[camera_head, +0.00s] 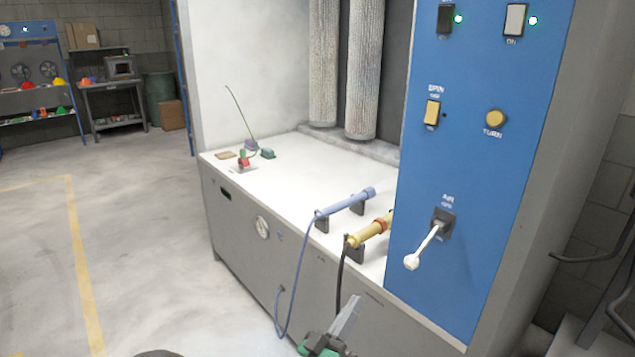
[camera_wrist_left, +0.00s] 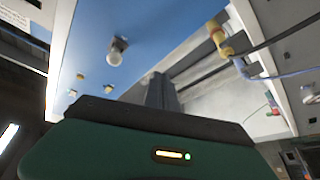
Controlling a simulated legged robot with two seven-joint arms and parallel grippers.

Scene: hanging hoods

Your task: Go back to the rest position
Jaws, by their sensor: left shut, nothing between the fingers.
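My left gripper (camera_head: 347,314) shows at the bottom middle of the head view, green with grey fingers, in front of the cabinet's front face. Its fingers are shut with nothing between them. In the left wrist view the fingers (camera_wrist_left: 161,92) point up past the gripper's dark and green body, toward the blue panel and bench. The gripper is apart from the blue nozzle (camera_head: 347,203) and yellow nozzle (camera_head: 370,231), which rest in black holders on the bench. My right gripper is not in either view.
The blue panel (camera_head: 470,150) at right carries switches, a yellow knob (camera_head: 495,118) and a white lever (camera_head: 424,249) that sticks out. Hoses hang from the nozzles over the cabinet front. Small items stand on the white bench (camera_head: 290,185). The floor (camera_head: 140,260) at left is clear.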

